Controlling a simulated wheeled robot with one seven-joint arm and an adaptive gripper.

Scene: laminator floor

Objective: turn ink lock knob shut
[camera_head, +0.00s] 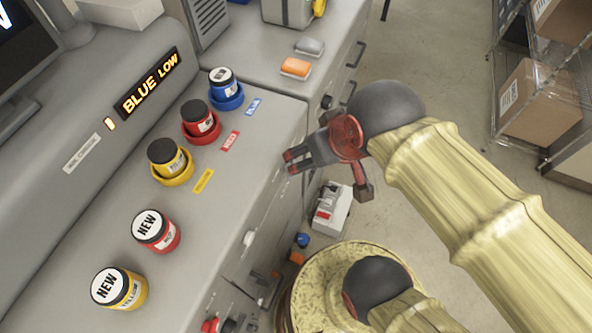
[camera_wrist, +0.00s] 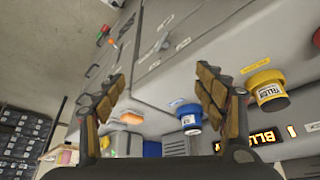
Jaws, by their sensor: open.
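My gripper (camera_head: 290,162) is open and empty, just off the front edge of the grey console (camera_head: 225,215); it also shows in the wrist view (camera_wrist: 160,95). A blue-collared jar with a white lid (camera_head: 222,78) stands upright at the back of the console and appears in the wrist view (camera_wrist: 190,118). Red (camera_head: 200,121) and yellow (camera_head: 169,160) collared jars with dark lids stand nearer. No knob is between my fingers.
A display (camera_head: 147,83) reads BLUE LOW. Loose red (camera_head: 156,231) and yellow (camera_head: 119,289) jars marked NEW stand at the console's near end. Orange and grey blocks (camera_head: 296,67) lie on the back counter.

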